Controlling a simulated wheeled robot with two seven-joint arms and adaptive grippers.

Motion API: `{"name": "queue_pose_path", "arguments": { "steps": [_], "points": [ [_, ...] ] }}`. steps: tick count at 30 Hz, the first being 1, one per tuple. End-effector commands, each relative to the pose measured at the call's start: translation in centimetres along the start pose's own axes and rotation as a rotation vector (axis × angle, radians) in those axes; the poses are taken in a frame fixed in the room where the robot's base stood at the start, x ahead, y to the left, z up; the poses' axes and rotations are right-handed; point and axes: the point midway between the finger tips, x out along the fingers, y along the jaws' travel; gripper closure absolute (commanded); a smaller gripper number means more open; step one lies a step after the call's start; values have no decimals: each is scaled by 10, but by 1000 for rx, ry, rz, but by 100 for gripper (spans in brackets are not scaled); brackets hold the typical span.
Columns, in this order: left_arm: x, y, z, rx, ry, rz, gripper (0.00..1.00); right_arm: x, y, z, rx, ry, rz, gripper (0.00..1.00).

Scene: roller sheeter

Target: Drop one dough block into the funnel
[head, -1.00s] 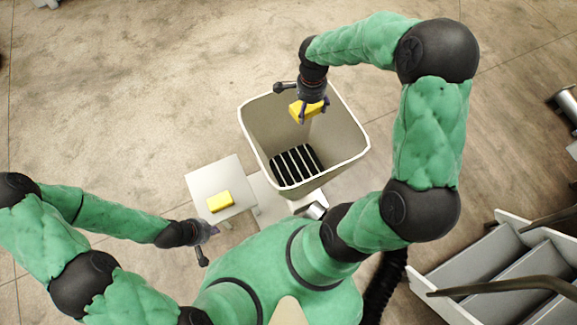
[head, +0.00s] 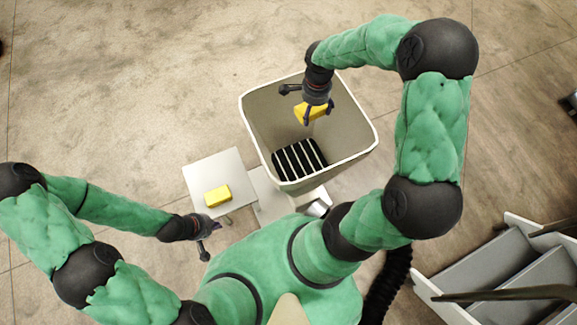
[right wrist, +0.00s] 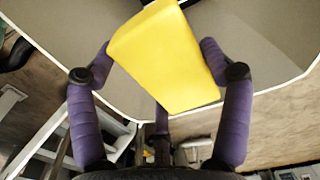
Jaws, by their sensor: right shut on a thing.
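A yellow dough block (head: 311,112) is held in my right gripper (head: 312,106), which is shut on it over the open mouth of the funnel (head: 262,150). In the right wrist view the dough block (right wrist: 165,55) sits between the purple fingers, with the funnel's pale wall (right wrist: 265,60) behind it. The funnel is a wide beige bin with dark slatted rollers (head: 299,158) at its bottom. A second yellow dough block (head: 217,196) lies on a small white table (head: 208,172). My left gripper (head: 211,237) is near that table's front edge, empty; its fingers look spread.
A grey stepped unit with white side panels (head: 500,280) stands at the lower right. The brown floor (head: 130,90) is clear to the left and behind the funnel.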

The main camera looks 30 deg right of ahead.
Motion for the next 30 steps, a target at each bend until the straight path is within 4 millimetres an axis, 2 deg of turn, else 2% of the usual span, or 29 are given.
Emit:
{"name": "queue_pose_path", "arguments": {
  "steps": [8, 9, 11, 23, 26, 30],
  "points": [
    [1, 0, 0, 0, 0, 0, 100, 2, -1, 0, 1, 1, -2, 64],
    [1, 0, 0, 0, 0, 0, 100, 2, -1, 0, 1, 1, -2, 18],
    [1, 0, 0, 0, 0, 0, 100, 2, -1, 0, 1, 1, -2, 1],
    [1, 0, 0, 0, 1, 0, 100, 2, 0, 0, 1, 0, -1, 0],
    [1, 0, 0, 0, 1, 0, 100, -5, -1, 0, 1, 1, -3, 0],
    [1, 0, 0, 0, 0, 0, 100, -26, -1, -1, 2, 2, -6, 0]
  ]
}}
